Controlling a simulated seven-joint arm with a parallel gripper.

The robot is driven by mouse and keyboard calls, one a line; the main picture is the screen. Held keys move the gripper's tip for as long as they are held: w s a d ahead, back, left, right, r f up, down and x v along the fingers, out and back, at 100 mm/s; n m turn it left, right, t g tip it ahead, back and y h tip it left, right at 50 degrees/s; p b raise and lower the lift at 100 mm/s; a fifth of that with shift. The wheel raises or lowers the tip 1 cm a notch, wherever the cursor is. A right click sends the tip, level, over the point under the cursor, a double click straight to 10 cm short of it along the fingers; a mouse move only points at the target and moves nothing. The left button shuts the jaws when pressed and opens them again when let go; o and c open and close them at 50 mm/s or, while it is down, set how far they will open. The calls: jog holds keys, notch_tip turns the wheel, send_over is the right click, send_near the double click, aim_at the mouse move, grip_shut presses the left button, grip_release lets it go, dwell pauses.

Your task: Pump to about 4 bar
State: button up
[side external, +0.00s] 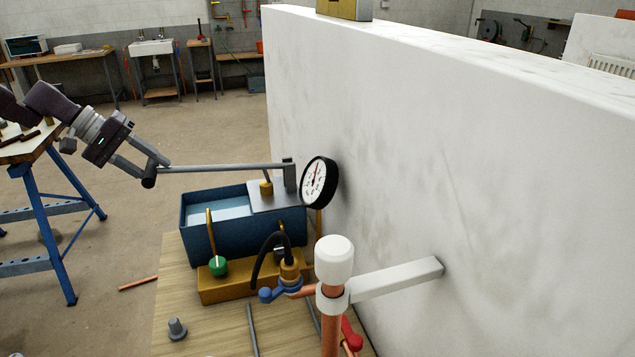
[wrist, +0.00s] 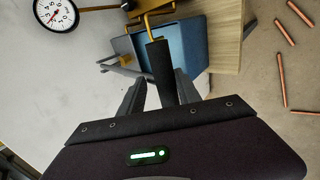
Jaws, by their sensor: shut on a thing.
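The test pump (side external: 215,235) is a blue open tank with pale water inside, standing on a wooden board. Its long grey lever (side external: 215,168) lies nearly level above the tank, with a dark grip (wrist: 162,72) at its left end. My gripper (side external: 150,168) is shut on that grip; its two fingers also show around it in the wrist view (wrist: 160,95). The round white pressure gauge (side external: 319,182) has a black rim and a red needle pointing nearly straight up in the side view. The gauge also shows in the wrist view (wrist: 56,13); its numbers are too small to read surely.
A brass block with a green knob (side external: 218,266) sits before the tank. A black hose, a blue valve handle (side external: 268,295) and a copper pipe with white cap (side external: 334,260) stand nearby. A white wall (side external: 450,150) closes off the right. A blue trestle (side external: 55,225) stands left.

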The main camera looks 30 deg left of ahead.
jog(key=shift+f+t+h, duration=0.5)
jog(key=shift+f+h, duration=0.1)
jog(key=shift+f, duration=1.75)
jog(key=shift+g+y, duration=0.8)
jog(key=shift+w+d+r, duration=0.1)
jog(key=shift+d+r, duration=0.05)
jog(key=shift+r, duration=1.35)
jog(key=shift+d+r, duration=0.15)
jog(key=shift+r, duration=1.35)
jog(key=shift+g+y, duration=0.7)
jog(key=r, duration=0.2)
jog(key=w+r, duration=0.1)
jog(key=d+r, duration=0.1)
jog(key=r, duration=0.1)
jog(key=shift+w+d+r, duration=0.1)
jog(key=shift+w+r, duration=0.05)
jog(key=shift+r, duration=0.15)
jog(key=shift+f, duration=0.15)
jog(key=shift+s+a+f, duration=0.25)
jog(key=shift+s+f, duration=0.05)
jog(key=shift+f, duration=0.3)
jog(key=shift+t+h, duration=0.8)
jog(key=shift+s+a+f, duration=0.15)
jog(key=shift+f, duration=0.65)
jog(key=shift+s+a+f, duration=0.15)
jog(key=shift+f, duration=0.65)
jog(key=shift+s+a+f, duration=0.15)
jog(key=shift+f, duration=0.65)
